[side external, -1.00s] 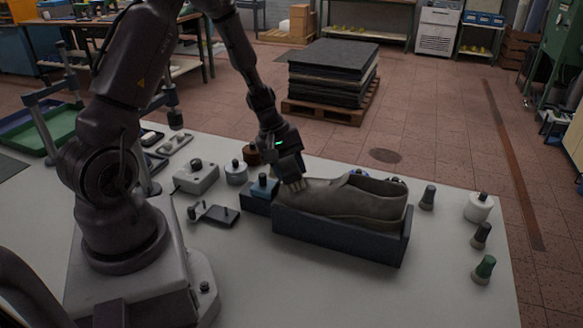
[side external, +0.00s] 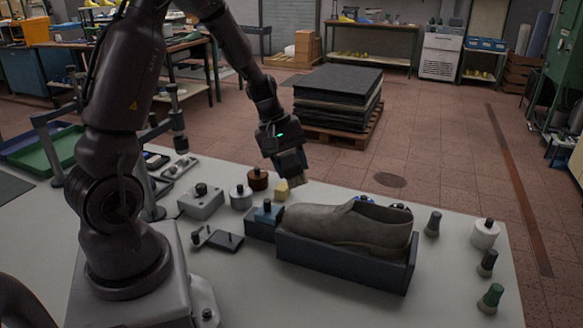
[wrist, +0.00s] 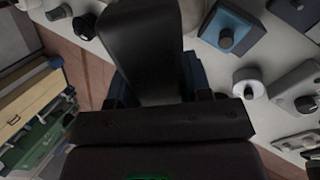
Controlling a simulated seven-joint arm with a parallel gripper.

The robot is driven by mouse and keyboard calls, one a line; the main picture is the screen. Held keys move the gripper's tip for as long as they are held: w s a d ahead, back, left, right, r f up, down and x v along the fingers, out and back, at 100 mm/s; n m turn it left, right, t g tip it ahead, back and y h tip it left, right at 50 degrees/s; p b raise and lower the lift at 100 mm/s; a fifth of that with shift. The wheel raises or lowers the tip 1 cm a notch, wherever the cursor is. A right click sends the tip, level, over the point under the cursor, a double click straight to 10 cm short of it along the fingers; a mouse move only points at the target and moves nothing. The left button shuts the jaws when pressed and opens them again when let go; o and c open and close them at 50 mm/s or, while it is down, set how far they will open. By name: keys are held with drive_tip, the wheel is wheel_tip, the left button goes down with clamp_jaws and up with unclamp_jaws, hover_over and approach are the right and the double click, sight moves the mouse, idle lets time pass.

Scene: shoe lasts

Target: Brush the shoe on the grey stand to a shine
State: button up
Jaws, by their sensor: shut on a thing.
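A dull grey-brown shoe (side external: 345,222) lies in the dark grey stand (side external: 345,268), toe to the left. My gripper (side external: 289,166) is up behind the toe, apart from the shoe. It is shut on a brush, whose pale bristle end (side external: 297,181) shows under the fingers in the side view. In the wrist view a dark block, which looks like the brush (wrist: 142,45), sticks out from my gripper (wrist: 155,85).
A blue box with a black knob (side external: 265,218) stands left of the stand. A yellow block (side external: 282,190), a grey jar (side external: 241,197) and a brown jar (side external: 257,179) stand behind it. A white jar (side external: 485,234) and knobbed pieces stand right.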

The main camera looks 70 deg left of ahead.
drive_tip(key=w+d+m+g+y, duration=0.35)
drive_tip(key=w+m, duration=0.25)
drive_tip(key=w, duration=1.2)
drive_tip(key=w+d+f, duration=0.6)
drive_tip(key=shift+w+d+f, duration=0.15)
drive_tip(key=shift+d+f, duration=0.1)
drive_tip(key=shift+d, duration=0.05)
drive_tip(key=shift+s+d, duration=0.75)
drive_tip(key=shift+s, duration=0.1)
idle(0.5)
